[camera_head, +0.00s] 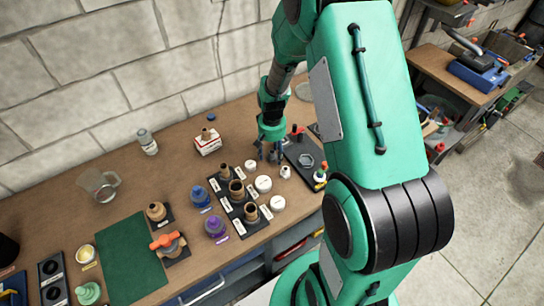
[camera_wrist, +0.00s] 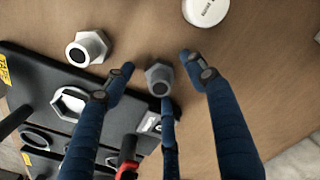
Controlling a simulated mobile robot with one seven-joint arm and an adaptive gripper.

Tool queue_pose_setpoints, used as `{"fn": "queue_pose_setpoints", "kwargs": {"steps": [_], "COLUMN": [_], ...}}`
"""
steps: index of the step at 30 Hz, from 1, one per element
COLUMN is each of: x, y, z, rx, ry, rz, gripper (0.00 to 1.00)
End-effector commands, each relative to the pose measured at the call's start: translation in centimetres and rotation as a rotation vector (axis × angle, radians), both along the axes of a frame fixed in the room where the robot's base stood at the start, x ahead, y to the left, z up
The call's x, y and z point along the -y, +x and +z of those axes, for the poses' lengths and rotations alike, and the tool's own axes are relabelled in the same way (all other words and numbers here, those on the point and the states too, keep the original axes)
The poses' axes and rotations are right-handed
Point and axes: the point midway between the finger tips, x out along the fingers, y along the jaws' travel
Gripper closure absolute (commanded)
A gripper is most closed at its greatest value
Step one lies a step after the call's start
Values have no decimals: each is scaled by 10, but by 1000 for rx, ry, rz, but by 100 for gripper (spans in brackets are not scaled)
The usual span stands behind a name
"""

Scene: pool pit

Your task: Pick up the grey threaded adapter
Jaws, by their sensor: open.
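A grey hex fitting (camera_wrist: 159,75) with a dark round bore shows in the wrist view, between the fingertips of my gripper (camera_wrist: 163,82). My gripper is open, with one finger on each side of the fitting and a third finger just below it in the picture. I cannot tell whether any finger touches it. A second, paler grey fitting (camera_wrist: 88,47) with a hex collar and dark bore lies to the left, outside the fingers; it also shows in the head view (camera_head: 286,172). In the head view my gripper (camera_head: 270,152) is low over the bench and hides the grey hex fitting.
A black board (camera_wrist: 40,80) with a hex-shaped outline and a red-handled tool (camera_wrist: 127,155) is close by. A white round cap (camera_wrist: 206,10) lies above the fingers. Brown fittings (camera_head: 237,187), white caps (camera_head: 263,184) and a box (camera_head: 208,142) stand left on the wooden bench (camera_head: 150,185).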

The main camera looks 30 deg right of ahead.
Motion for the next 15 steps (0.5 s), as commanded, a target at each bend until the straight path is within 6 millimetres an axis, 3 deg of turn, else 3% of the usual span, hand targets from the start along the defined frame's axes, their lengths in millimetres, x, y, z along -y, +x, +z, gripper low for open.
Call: {"fn": "queue_pose_setpoints", "kwargs": {"steps": [4, 11, 15], "x": [0, 0, 0], "y": [0, 0, 0], "z": [0, 0, 0], "rx": [0, 0, 0], "ry": [0, 0, 0], "rz": [0, 0, 0], "gripper": [46, 92, 92]}}
